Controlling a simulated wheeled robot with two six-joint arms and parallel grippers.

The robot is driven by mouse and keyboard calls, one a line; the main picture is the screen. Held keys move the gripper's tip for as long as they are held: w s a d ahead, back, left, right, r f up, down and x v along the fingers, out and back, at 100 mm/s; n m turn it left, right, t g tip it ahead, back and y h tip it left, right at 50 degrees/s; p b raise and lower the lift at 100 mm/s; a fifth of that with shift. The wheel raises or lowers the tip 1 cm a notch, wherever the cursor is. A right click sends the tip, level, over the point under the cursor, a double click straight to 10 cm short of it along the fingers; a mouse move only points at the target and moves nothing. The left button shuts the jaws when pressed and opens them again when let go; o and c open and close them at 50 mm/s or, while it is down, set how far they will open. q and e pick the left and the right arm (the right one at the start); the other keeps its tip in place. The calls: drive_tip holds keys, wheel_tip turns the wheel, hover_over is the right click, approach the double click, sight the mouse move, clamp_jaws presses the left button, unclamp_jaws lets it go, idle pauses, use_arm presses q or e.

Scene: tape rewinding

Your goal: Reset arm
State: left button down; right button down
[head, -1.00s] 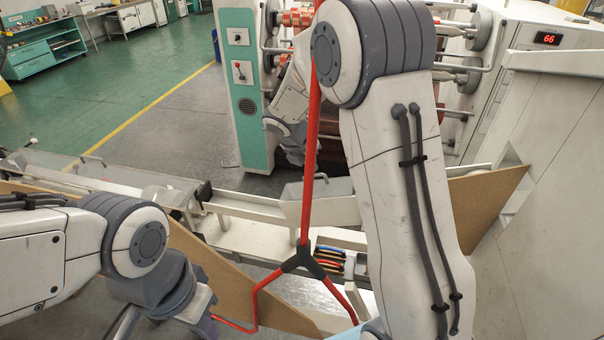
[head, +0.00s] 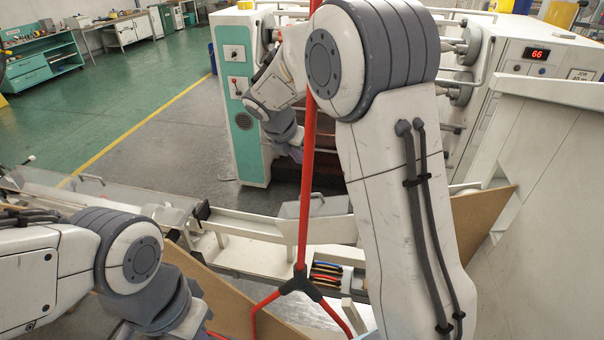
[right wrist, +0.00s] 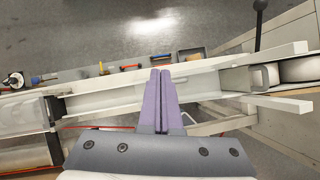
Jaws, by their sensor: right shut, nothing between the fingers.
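My right arm (head: 395,170) rises through the middle of the head view. Its forearm bends away behind the big joint, and its gripper (head: 297,156) hangs small in front of the teal and white machine, partly hidden by the arm. In the right wrist view the two purple fingers (right wrist: 161,78) lie together with nothing between them, above a white rail. My left arm (head: 50,270) comes in from the left, with its wrist low in the picture. The left fingers are outside the frame.
A red forked pole (head: 307,190) stands beside my right arm. A white rail frame (head: 260,232) with several coloured tools (head: 327,272) crosses below. Brown boards (head: 482,222) and a white panel (head: 550,200) flank it. The teal and white machine (head: 235,130) stands behind, with open floor to its left.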

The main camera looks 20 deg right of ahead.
wheel_tip(320, 180, up, 5)
drive_tip(key=w, duration=0.1)
drive_tip(key=s+a+f+m+g+y+b, duration=0.1)
drive_tip(key=s+a+f+m+y+b, duration=0.1)
drive_tip(key=s+a+f+m+b, duration=0.4)
drive_tip(key=s+a+f+m+y+b, duration=0.1)
drive_tip(key=s+a+f+m+b, duration=0.3)
drive_tip(key=s+a, duration=0.55)
drive_tip(key=s+a+f+m+g+y+b, duration=0.1)
drive_tip(key=s+f+m, duration=0.3)
drive_tip(key=s, duration=0.6)
drive_tip(key=s+a+f+m+g+y+b, duration=0.1)
drive_tip(key=s+f+m+b, duration=0.2)
drive_tip(key=s, duration=0.7)
wheel_tip(320, 180, down, 4)
drive_tip(key=shift+s+a+m+g+y, duration=0.2)
drive_tip(key=shift+a+m+g+y, duration=0.15)
drive_tip(key=shift+m, duration=0.75)
drive_tip(key=shift+a, duration=0.15)
